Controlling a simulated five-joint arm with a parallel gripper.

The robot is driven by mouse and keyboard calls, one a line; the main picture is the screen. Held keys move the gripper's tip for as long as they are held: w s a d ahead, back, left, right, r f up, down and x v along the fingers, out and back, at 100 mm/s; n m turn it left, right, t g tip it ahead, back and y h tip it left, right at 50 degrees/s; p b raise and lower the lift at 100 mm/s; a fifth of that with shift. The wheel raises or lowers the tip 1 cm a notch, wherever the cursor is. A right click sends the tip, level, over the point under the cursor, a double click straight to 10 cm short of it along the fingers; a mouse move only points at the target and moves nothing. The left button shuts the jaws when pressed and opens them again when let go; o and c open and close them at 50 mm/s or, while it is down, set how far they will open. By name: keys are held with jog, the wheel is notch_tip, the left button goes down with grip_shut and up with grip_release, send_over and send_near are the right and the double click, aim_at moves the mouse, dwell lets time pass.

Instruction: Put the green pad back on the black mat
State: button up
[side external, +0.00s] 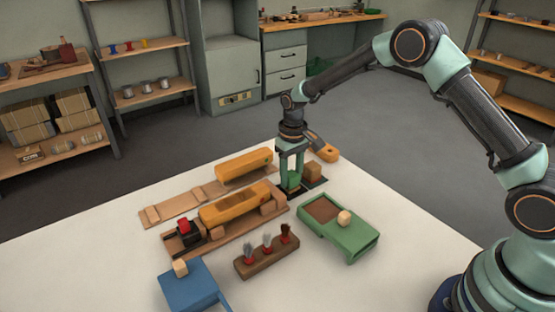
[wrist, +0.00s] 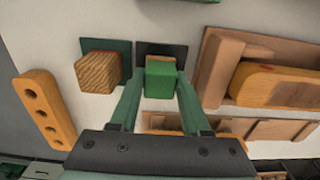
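The green pad (side external: 293,179) is a small block between the two fingers of my gripper (side external: 291,178). In the wrist view the pad (wrist: 160,79) fills the space between the fingertips (wrist: 160,72), which appear to press on its sides. The black mat (wrist: 160,47) lies at the pad's far end in the wrist view, partly covered by it. In the side view the mat (side external: 283,192) shows around the pad's foot. I cannot tell whether the pad touches the mat or hangs just above it.
A brown wooden cube (side external: 313,172) stands on a dark green mat (wrist: 121,48) beside the black mat. An orange block with holes (wrist: 45,108) lies close by. A wooden fixture with an orange brush body (side external: 236,204) and a green tray (side external: 355,240) are near.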

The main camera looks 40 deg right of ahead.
aim_at(292, 174)
jog(key=shift+o, duration=1.2)
jog(key=shift+r, duration=0.1)
notch_tip(292, 174, up, 12)
jog(key=s+d+r+t, duration=0.2)
jog(key=s+r+t, duration=0.1)
jog(key=s+r, duration=0.65)
jog(key=s+d+r+t, duration=0.1)
jog(key=s+t, duration=0.1)
jog(key=s, duration=1)
jog(key=shift+s+d+t, duration=0.2)
jog(key=shift+d+t, duration=0.05)
jog(key=shift+t, duration=0.05)
jog(key=shift+r, duration=0.15)
